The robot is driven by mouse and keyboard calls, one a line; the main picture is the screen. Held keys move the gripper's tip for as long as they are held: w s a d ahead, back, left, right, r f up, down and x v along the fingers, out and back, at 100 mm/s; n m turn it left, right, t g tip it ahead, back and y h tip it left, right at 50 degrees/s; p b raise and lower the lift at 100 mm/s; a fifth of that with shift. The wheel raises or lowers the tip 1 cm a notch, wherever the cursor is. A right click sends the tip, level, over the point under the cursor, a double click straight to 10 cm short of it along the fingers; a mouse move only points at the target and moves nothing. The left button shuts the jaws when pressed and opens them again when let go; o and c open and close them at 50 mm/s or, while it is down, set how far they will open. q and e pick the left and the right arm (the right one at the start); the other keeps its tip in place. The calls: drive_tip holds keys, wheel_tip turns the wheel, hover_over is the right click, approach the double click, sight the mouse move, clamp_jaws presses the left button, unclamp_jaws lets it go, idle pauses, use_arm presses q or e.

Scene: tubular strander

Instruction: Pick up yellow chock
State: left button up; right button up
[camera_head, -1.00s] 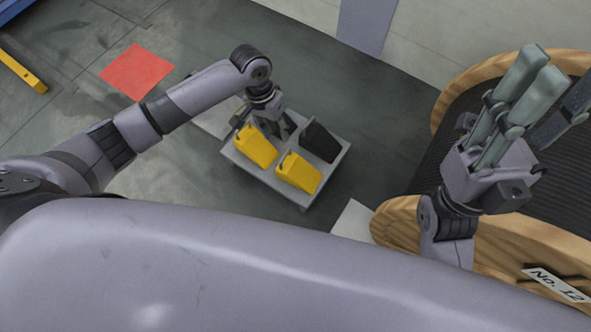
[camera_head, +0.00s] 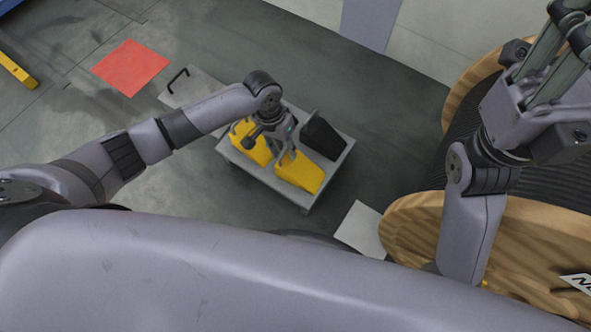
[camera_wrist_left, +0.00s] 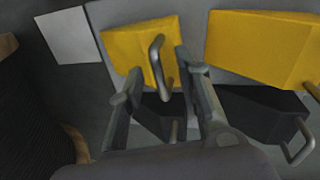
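Two yellow chocks sit on a small grey cart (camera_head: 311,197) in the head view. The right yellow chock (camera_head: 303,174) is under my left gripper (camera_head: 281,152); the left yellow chock (camera_head: 252,145) is partly hidden by it. In the left wrist view, my left gripper (camera_wrist_left: 160,62) is open, with one finger on each side of the metal handle (camera_wrist_left: 157,50) of a yellow chock (camera_wrist_left: 126,44). Contact cannot be told. Another yellow chock (camera_wrist_left: 262,45) lies to the right there. My right gripper (camera_head: 556,52) is raised at upper right, its fingertips cut off.
A black chock (camera_head: 322,136) stands on the cart; black chocks (camera_wrist_left: 258,112) also show in the left wrist view. A large wooden reel (camera_head: 490,235) is at right. A red floor square (camera_head: 131,67) lies at upper left.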

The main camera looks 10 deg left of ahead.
use_arm(q)
drive_tip(key=shift+d+f, duration=0.1)
drive_tip(key=shift+f, duration=0.45)
clamp_jaws()
idle(0.8)
